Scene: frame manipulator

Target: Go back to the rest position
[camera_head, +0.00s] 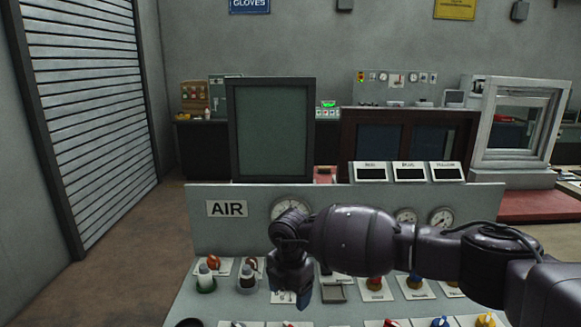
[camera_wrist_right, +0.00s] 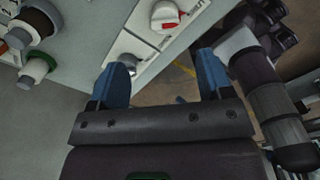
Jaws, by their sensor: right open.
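My right arm comes in from the right across the sloped control console (camera_head: 230,303). My right gripper (camera_head: 290,290) points down over the console's left-middle part. In the right wrist view its two blue fingers (camera_wrist_right: 163,75) stand apart with nothing between them. A white knob with a red mark (camera_wrist_right: 167,15) is beyond the fingers on the panel. Whether the gripper touches the console cannot be told. The arm hides part of the console's gauges and controls. My left gripper is not seen.
The console's upright back carries an AIR label (camera_head: 227,209) and round gauges (camera_head: 441,217). A dark framed panel (camera_head: 272,130) and a white window frame (camera_head: 518,120) stand behind. Floor at left is clear.

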